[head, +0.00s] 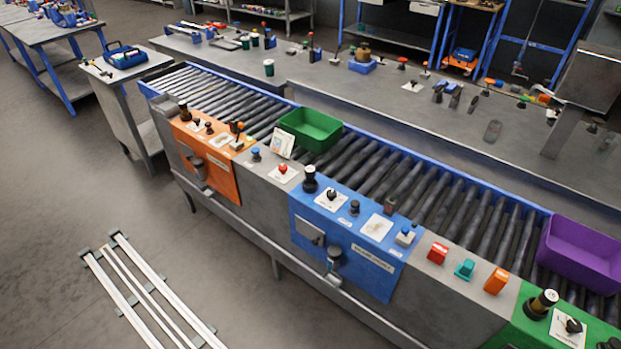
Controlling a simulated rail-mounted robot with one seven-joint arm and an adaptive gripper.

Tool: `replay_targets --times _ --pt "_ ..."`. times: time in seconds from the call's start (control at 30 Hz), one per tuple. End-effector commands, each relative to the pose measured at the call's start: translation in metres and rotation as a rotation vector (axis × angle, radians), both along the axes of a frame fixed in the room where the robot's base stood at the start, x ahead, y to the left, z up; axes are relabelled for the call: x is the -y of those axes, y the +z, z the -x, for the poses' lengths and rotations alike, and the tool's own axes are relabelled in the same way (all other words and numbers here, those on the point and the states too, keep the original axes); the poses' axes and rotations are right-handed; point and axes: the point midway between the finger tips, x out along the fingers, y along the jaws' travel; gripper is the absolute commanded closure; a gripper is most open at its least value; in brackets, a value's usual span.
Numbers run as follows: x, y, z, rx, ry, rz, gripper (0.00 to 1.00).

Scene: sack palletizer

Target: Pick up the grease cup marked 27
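I cannot make out any mark 27 in the head view, so I cannot tell which thing is the grease cup. Small dark upright cup-like parts stand on the conveyor's side panels: one on the orange panel (185,111), one on the blue panel (310,180), and one with a gold band on the green panel (543,303). Dark cylindrical parts also sit in brackets on the front faces, below the orange panel (198,168) and on the blue panel (334,258). My gripper is not in view.
A roller conveyor (440,198) runs diagonally, with a green bin (310,130) and a purple bin (582,252) on it. Red, teal and orange blocks sit on its front ledge. A cluttered long bench (335,80) stands behind. White rails (150,295) lie on the otherwise open floor in front.

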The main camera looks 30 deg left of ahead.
Motion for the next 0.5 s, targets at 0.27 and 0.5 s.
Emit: replay_targets --times 0.27,0.5 --pt "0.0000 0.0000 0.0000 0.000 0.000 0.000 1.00" --pt "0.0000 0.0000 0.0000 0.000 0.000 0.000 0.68"
